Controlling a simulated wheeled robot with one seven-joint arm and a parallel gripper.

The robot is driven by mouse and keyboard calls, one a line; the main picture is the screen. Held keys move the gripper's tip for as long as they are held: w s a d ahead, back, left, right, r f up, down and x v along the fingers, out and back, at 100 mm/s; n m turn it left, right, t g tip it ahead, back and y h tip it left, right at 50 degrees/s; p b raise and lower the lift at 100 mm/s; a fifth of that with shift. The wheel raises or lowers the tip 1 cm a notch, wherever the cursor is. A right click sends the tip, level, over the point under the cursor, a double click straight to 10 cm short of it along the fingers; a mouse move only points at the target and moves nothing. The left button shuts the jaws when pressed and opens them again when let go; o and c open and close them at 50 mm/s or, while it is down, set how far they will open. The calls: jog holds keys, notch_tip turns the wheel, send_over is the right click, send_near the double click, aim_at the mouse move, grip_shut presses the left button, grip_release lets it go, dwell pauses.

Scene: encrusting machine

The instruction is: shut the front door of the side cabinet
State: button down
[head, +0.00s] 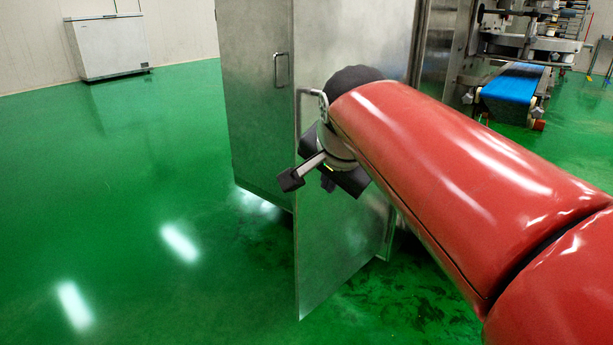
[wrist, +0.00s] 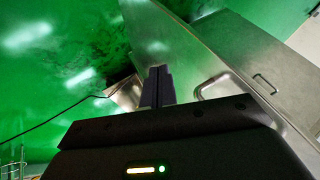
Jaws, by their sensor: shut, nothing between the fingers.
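The side cabinet (head: 255,125) is a tall grey metal box in the middle of the head view. Its front door (head: 335,245) stands open, swung out toward me, with its free edge at the left. A bar handle (head: 316,95) sits high on this door, partly behind my arm. In the wrist view the door (wrist: 150,35) runs diagonally, with its handle (wrist: 212,86) right of my fingers. My gripper (wrist: 157,72) is shut and empty, close to the door's face; I cannot tell whether it touches. In the head view my gripper (head: 328,184) is mostly hidden by my wrist.
A second bar handle (head: 281,70) is on the cabinet's left panel. A white chest freezer (head: 110,47) stands at the back left. A machine with a blue belt (head: 511,86) is at the right. The green floor (head: 130,200) at the left is clear.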

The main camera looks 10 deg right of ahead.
jog(key=shift+w+a+f+b, duration=0.15)
jog(key=shift+w+a+f, duration=0.15)
jog(key=shift+w+f, duration=0.6)
jog(key=shift+w+a+f+b, duration=0.2)
jog(key=shift+w+f, duration=0.25)
jog(key=shift+w, duration=0.85)
jog(key=shift+w+a+f+b, duration=0.1)
jog(key=shift+w+a+f, duration=0.25)
jog(key=shift+w+f, duration=0.55)
jog(key=shift+w+r, duration=0.2)
